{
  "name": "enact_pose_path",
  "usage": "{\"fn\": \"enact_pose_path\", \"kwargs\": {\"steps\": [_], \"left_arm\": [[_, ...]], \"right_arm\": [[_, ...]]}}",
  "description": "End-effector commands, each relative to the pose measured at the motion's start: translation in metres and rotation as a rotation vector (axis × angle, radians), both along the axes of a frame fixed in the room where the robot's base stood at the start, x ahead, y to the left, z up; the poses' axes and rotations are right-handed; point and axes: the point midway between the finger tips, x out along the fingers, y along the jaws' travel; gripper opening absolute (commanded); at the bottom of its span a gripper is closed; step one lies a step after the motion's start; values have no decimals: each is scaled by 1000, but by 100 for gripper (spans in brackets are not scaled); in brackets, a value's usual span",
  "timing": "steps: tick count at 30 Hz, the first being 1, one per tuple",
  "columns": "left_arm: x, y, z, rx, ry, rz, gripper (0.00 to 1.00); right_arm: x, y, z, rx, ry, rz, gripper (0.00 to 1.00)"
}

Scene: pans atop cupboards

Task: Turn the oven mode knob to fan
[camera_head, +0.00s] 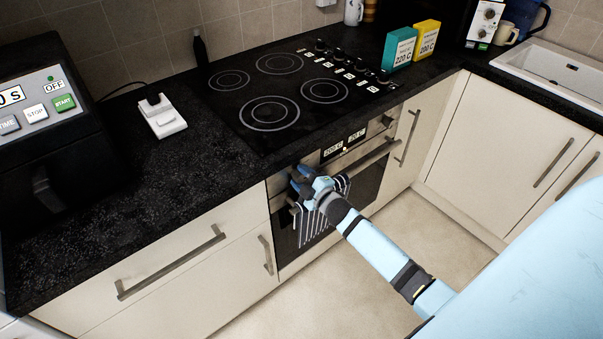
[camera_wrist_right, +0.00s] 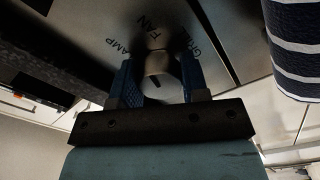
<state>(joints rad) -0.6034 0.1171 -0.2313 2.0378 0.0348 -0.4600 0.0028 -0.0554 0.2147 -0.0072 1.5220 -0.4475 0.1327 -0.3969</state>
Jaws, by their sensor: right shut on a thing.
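The oven (camera_head: 369,187) is built in below the hob, with its control panel (camera_head: 331,152) along the top. My right gripper (camera_head: 303,180) is at the left end of this panel and hides the mode knob there in the head view. In the right wrist view, the grey mode knob (camera_wrist_right: 158,63) sits between the two blue fingers, and the gripper (camera_wrist_right: 160,78) is shut on it. The labels FAN, GRILL and a partly hidden one ending in AMP surround the knob. A dark mark shows on the knob, but its setting is unclear. My left gripper is out of view.
A striped towel (camera_head: 315,226) hangs on the oven front just below my gripper; it also shows in the right wrist view (camera_wrist_right: 296,58). The oven handle (camera_head: 372,155) runs below the panel. Another knob (camera_head: 387,121) is at the panel's right end. The floor (camera_head: 400,235) in front is clear.

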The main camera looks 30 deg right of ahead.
Motion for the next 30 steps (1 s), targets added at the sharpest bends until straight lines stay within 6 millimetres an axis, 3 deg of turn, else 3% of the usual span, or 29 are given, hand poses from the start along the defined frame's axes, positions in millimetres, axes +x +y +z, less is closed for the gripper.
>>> {"fn": "enact_pose_path", "kwargs": {"steps": [12, 29, 30], "left_arm": [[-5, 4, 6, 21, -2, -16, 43], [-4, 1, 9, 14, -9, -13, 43], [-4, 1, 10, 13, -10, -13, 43]], "right_arm": [[0, 0, 0, 200, 17, 0, 18], [0, 0, -1, 232, 19, 1, 18], [0, 0, -1, 232, 19, 1, 44]]}}
